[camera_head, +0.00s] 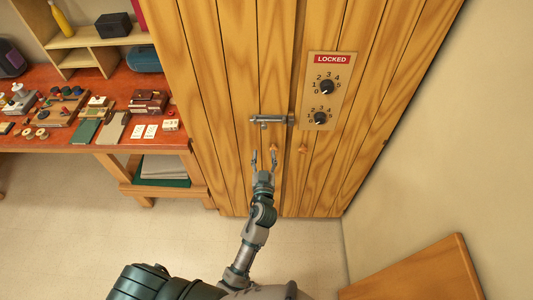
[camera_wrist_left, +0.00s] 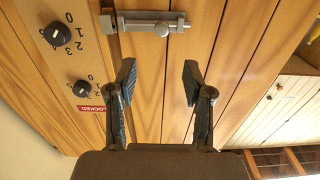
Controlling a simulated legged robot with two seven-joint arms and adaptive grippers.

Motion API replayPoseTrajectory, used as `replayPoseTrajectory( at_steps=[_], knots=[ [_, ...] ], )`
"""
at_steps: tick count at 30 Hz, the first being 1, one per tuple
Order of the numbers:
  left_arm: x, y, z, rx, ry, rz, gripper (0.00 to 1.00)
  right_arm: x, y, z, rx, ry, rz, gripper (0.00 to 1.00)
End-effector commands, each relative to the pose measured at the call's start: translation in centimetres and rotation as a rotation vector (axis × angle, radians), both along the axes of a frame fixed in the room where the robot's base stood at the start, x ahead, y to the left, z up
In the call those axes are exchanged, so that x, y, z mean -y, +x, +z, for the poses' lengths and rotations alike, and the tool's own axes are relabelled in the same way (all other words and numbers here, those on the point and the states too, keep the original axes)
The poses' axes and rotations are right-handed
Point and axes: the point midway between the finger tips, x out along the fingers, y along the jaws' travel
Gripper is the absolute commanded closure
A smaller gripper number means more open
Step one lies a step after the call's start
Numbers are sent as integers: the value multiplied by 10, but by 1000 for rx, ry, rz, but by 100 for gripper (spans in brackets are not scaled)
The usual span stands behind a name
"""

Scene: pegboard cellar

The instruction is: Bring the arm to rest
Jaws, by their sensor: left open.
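My left gripper (camera_head: 263,158) is open and empty, pointing up at the plank doors of a wooden cabinet (camera_head: 225,90), just below a metal slide latch (camera_head: 270,119). Its two spread fingers also show in the left wrist view (camera_wrist_left: 159,78), with bare wood between them and the latch (camera_wrist_left: 150,22) beyond. I cannot tell whether the fingertips touch the door. My right gripper is in neither view.
A dial panel (camera_head: 329,92) with two black dials and a red "LOCKED" sign is on the cabinet. A cluttered red-topped bench (camera_head: 60,147) stands left; a wooden board (camera_head: 420,275) is lower right. Floor between is clear.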

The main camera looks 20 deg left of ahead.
Motion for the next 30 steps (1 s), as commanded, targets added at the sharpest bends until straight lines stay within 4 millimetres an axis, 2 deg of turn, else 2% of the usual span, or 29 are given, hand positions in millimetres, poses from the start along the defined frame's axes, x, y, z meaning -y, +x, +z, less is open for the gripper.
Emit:
replayPoseTrajectory(
  at_steps=[11, 13, 15, 17, 20, 21, 23, 24, 26, 27, 30],
  knots=[
    [4, 0, 0, 0, 5, -1, 49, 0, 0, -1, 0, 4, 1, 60],
    [6, 1, -6, -14, 8, -7, 49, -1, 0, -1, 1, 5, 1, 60],
    [11, 3, -26, -51, 16, -26, 49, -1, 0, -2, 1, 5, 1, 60],
    [16, 4, -55, -104, 27, -53, 49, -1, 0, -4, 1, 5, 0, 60],
    [27, 0, -128, -238, 50, -118, 49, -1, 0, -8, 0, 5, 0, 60],
    [31, -5, -161, -298, 58, -147, 49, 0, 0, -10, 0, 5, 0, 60],
    [36, -16, -211, -391, 68, -189, 49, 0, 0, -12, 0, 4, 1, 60],
    [37, -27, -244, -451, 72, -216, 49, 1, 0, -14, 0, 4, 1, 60],
    [38, -45, -292, -539, 76, -253, 49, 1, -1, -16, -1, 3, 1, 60],
    [38, -59, -322, -596, 76, -275, 49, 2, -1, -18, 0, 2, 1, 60],
    [35, -103, -395, -740, 73, -326, 49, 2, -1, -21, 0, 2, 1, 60]
  ],
)
